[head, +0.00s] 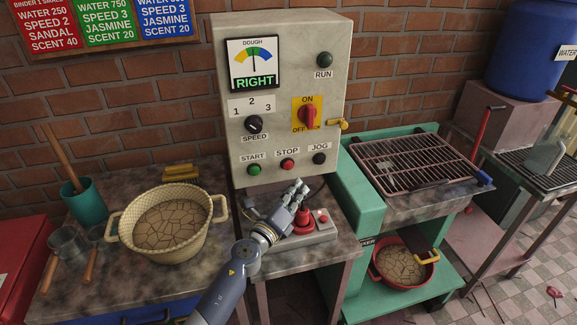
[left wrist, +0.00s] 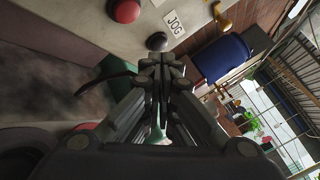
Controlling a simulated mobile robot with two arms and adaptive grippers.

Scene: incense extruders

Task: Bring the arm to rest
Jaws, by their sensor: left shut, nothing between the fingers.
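My left gripper (head: 301,187) is in front of the lower part of the grey control box (head: 290,70), below its JOG button (head: 319,158). In the left wrist view its fingers (left wrist: 160,62) are together and hold nothing. The black JOG button (left wrist: 157,41) shows just beyond the fingertips there; I cannot tell whether they touch it. The red STOP button (left wrist: 125,10) is to its left. The box's dial reads RIGHT under DOUGH (head: 254,65). My right gripper is not in either view.
A red knob on a small grey box (head: 303,219) stands close under my left gripper. A cream basin of cracked dough (head: 170,222) sits on the left bench. A green machine with a grille tray (head: 415,163) stands at the right, a red basin (head: 402,265) on its lower shelf.

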